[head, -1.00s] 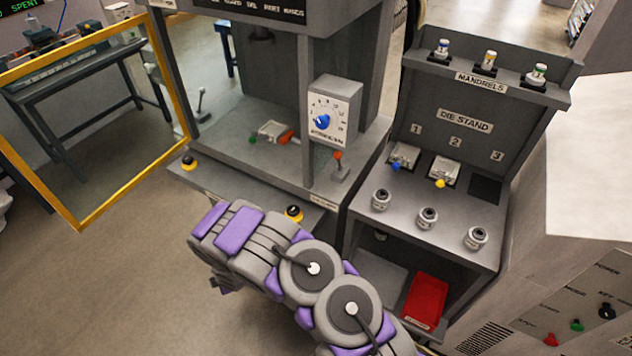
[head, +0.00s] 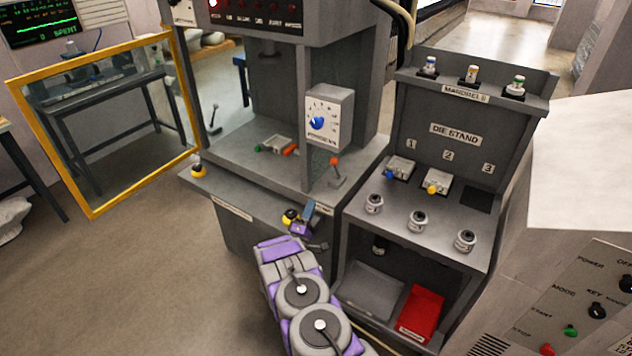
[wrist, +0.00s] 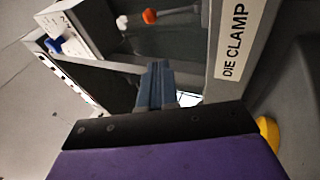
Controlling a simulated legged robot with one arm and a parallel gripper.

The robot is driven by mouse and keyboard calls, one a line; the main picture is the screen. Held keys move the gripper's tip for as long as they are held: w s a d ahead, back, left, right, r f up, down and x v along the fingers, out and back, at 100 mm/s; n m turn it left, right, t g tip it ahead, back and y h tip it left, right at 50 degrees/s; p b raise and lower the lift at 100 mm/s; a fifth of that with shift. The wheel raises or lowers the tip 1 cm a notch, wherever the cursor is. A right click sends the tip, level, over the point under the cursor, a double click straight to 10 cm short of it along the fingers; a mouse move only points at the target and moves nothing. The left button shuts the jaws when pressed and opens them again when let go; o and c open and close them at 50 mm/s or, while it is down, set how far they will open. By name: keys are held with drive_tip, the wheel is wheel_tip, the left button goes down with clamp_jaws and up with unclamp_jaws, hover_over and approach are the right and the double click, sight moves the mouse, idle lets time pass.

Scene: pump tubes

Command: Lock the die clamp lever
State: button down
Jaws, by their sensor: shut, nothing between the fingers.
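The lever with an orange knob (head: 334,161), which I take as the die clamp lever, stands on the right side of the press bed, its short arm rising from a grey base. In the wrist view an orange knob (wrist: 149,16) shows at the top, beyond my fingertips, and the DIE CLAMP label (wrist: 233,40) is at the right. My gripper (head: 309,208) is shut and empty at the front edge of the press, before and below the lever. In the wrist view its blue-grey fingers (wrist: 157,80) are together, apart from the knob.
A yellow-and-black button (head: 290,217) is close beside my gripper. The dial box (head: 328,120) and its post stand above the bed. A die with an orange end (head: 283,147) lies on the bed. The die stand (head: 420,235) is at the right.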

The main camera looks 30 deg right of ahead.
drive_tip(key=shift+s+d+r+g+h, duration=0.25)
drive_tip(key=shift+s+d+g+h, duration=0.35)
drive_tip(key=shift+s, duration=0.3)
drive_tip(key=b+x, duration=0.3)
drive_tip(key=x, duration=1.1)
drive_tip(key=shift+b, duration=0.35)
drive_tip(key=shift+w+r, duration=0.1)
